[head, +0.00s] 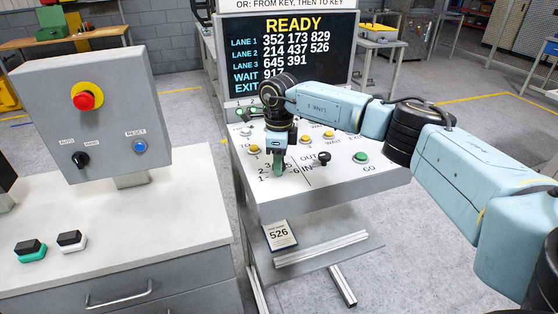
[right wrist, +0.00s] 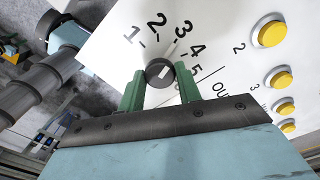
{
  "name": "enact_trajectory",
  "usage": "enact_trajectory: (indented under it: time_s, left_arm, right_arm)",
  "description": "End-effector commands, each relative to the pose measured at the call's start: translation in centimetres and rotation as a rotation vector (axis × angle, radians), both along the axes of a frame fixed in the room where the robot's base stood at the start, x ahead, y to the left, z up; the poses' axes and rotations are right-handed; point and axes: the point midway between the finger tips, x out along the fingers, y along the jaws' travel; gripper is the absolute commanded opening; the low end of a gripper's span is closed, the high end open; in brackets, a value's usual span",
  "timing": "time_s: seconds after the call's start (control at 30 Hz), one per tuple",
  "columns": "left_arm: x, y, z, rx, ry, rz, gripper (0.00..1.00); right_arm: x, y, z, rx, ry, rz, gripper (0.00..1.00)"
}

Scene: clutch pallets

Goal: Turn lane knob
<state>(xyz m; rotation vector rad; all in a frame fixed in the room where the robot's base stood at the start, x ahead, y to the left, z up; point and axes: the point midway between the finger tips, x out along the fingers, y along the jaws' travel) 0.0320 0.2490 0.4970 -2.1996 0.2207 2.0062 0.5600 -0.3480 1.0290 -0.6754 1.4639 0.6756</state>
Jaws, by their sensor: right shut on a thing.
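The lane knob (right wrist: 160,72) is a small dark round knob with a pale mark on top, on a white panel with the printed numbers 1 to 5 showing around it. My right gripper (right wrist: 160,86) has its two green fingers on either side of the knob and is shut on it. In the head view my right gripper (head: 278,165) points down onto the sloping white panel (head: 335,182) and hides the knob. Which number the knob points at is hard to tell. My left gripper is not in view.
Right of the gripper are the black OUT/IN knob (head: 323,159) and the green GO button (head: 361,157). Several yellow buttons (head: 254,149) sit close by. The screen (head: 290,55) reads READY. A grey box with a red emergency button (head: 84,99) stands on the left bench.

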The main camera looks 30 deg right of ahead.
Motion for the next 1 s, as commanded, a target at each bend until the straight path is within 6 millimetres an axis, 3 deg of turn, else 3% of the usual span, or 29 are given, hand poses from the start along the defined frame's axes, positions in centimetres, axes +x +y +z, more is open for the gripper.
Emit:
enact_trajectory:
  time_s: [0.23,0.27,0.4,0.77,1.0]
  left_arm:
    - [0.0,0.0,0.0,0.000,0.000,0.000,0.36]
    - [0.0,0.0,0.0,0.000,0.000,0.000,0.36]
    - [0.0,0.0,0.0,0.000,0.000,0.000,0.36]
    - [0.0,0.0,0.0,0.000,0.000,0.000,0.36]
    - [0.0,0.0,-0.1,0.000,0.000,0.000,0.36]
  right_arm:
    - [0.1,0.0,0.2,0.001,-0.005,-0.001,0.11]
    - [0.1,0.0,0.2,0.001,-0.005,-0.001,0.38]
    - [0.1,0.0,0.1,0.001,-0.003,-0.002,0.56]
    - [0.1,0.0,0.6,0.001,-0.002,-0.001,0.56]
    - [0.1,0.0,4.8,0.000,-0.006,0.000,0.56]
